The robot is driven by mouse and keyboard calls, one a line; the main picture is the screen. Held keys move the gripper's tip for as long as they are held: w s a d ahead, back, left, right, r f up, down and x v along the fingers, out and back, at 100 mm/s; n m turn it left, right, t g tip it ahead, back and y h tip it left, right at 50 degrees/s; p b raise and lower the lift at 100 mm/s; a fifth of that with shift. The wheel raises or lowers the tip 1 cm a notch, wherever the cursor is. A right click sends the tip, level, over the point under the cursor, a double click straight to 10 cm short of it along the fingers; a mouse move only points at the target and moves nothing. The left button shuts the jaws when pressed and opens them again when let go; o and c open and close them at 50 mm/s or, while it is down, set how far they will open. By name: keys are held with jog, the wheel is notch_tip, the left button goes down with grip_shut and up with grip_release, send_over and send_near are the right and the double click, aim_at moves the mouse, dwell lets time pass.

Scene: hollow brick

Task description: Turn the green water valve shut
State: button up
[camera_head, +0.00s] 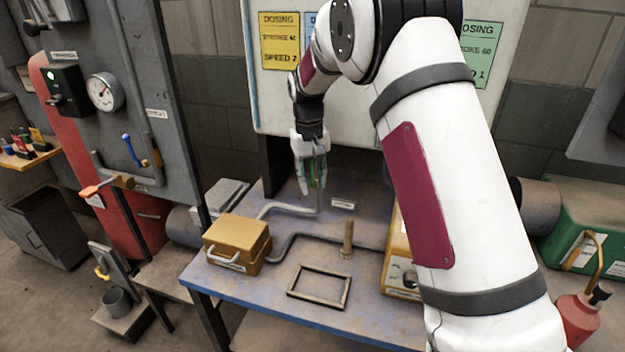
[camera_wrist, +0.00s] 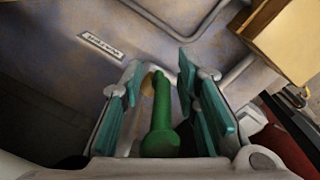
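The green water valve shows its green handle (camera_wrist: 161,118) in the wrist view, lying between the teal finger pads of my gripper (camera_wrist: 159,76). A gap shows on each side of the handle, so the fingers appear open around it and not clamped. In the head view my gripper (camera_head: 312,180) points down over the back of the blue table, above a grey pipe. Only a thin strip of the green handle (camera_head: 315,178) shows there between the fingers. The valve's body is mostly hidden by the fingers.
A yellow box (camera_head: 236,243) and an empty rectangular frame (camera_head: 319,287) stand on the blue table (camera_head: 250,294). A grey pipe (camera_head: 285,209) and a brown upright post (camera_head: 348,239) are near. A blue valve (camera_head: 129,148) and orange valve (camera_head: 106,186) sit at left.

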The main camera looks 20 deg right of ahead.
grip_shut()
